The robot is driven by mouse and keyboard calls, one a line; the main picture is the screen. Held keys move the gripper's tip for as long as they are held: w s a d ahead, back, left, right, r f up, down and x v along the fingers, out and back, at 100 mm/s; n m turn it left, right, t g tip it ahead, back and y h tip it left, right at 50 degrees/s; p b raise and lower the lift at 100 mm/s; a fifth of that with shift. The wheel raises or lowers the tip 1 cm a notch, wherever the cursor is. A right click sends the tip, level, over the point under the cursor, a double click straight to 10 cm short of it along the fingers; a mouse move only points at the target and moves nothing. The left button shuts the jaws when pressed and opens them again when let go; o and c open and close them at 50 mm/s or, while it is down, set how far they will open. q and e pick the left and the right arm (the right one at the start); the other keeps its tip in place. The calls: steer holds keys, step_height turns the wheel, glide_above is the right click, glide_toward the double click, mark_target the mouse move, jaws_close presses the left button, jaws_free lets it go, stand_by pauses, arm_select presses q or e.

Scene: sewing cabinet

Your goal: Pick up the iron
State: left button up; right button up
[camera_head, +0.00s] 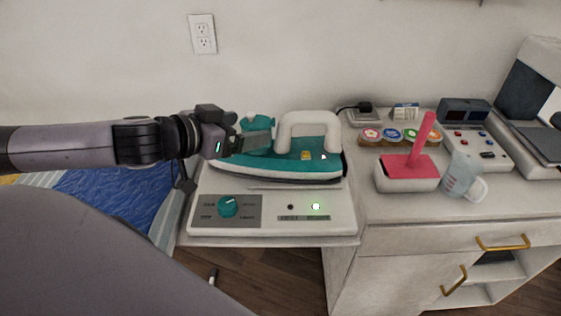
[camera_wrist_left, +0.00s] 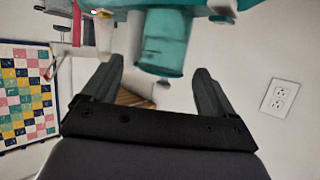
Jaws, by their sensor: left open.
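The iron (camera_head: 297,163) has a teal body and a white handle, and rests on a white base station (camera_head: 272,225) with a teal dial and a lit green light. My left gripper (camera_head: 262,143) is at the iron's left end, in front of its teal cap part. In the left wrist view the open fingers (camera_wrist_left: 157,92) stand on either side of a teal cylinder of the iron (camera_wrist_left: 165,40). No contact is visible there. The fingers partly cover the iron's left end in the head view. My right gripper is not in view.
To the right are a red-and-white box (camera_head: 407,180), a measuring cup (camera_head: 459,178), a tray of colourful round items (camera_head: 399,138) and a control box (camera_head: 475,135). The wall (camera_head: 110,60) is close behind.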

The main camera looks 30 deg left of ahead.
arm_select(q)
steer(key=shift+w+f+b, duration=0.2)
steer(key=shift+w+b, duration=0.05)
steer(key=shift+b, duration=0.1)
steer(key=shift+w, duration=0.5)
steer(key=shift+w+d+f+p, duration=0.3)
steer(key=shift+w+f, duration=0.05)
steer(key=shift+w, duration=0.15)
jaws_close()
steer(key=shift+r, duration=0.25)
